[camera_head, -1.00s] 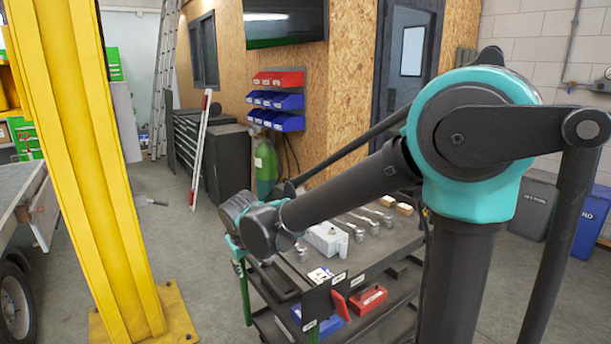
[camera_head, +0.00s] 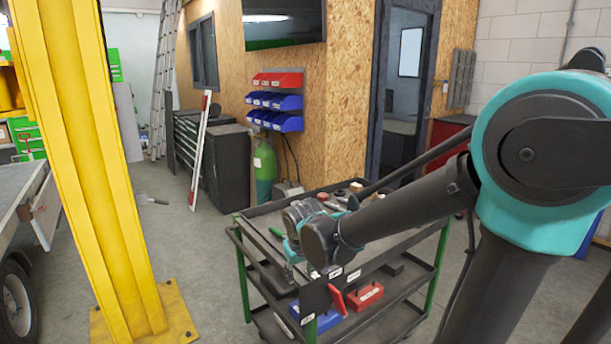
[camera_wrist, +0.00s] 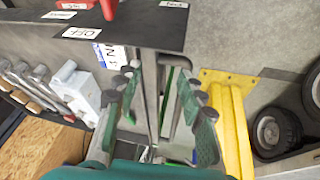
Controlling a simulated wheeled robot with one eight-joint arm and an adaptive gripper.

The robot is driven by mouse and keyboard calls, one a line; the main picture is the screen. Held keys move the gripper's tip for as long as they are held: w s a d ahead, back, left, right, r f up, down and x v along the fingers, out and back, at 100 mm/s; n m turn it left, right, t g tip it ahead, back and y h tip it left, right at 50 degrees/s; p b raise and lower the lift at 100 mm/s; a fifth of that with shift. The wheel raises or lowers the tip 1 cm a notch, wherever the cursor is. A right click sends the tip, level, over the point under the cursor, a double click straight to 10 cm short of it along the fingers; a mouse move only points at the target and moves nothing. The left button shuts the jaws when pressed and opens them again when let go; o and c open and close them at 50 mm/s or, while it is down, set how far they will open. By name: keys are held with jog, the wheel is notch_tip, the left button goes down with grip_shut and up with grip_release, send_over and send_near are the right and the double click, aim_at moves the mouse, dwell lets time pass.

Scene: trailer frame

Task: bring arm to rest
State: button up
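My arm (camera_head: 400,215) stretches across the right half of the head view, its wrist over the tool cart. In the head view my gripper is mostly hidden by the wrist joint. In the wrist view my gripper (camera_wrist: 156,76) shows two dark, green-padded fingers with a clear gap between them. It is open, and I see nothing held. The black tool cart (camera_head: 268,212) with green legs stands below the wrist; its edge and dark side panel (camera_wrist: 150,25) show past the fingers.
Metal fittings (camera_wrist: 30,85) and a light grey box (camera_wrist: 78,92) lie on the cart top. A yellow post (camera_head: 85,150) stands left, beside a trailer (camera_head: 20,200). A gas cylinder (camera_head: 265,168) stands behind the cart. Grey floor between post and cart is clear.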

jog(key=s+d+f, duration=0.1)
jog(key=d, duration=0.2)
jog(key=s+d+m, duration=0.1)
jog(key=d, duration=0.3)
jog(key=s+d+f+m, duration=0.1)
jog(key=s+d, duration=0.1)
jog(key=d, duration=0.2)
jog(key=shift+d+f, duration=0.15)
jog(key=shift+f, duration=0.2)
jog(key=s+d+f+m, duration=0.3)
jog(key=s+d+f, duration=0.1)
jog(key=s+d, duration=0.4)
jog(key=shift+d+f, duration=0.2)
jog(key=shift+d, duration=0.45)
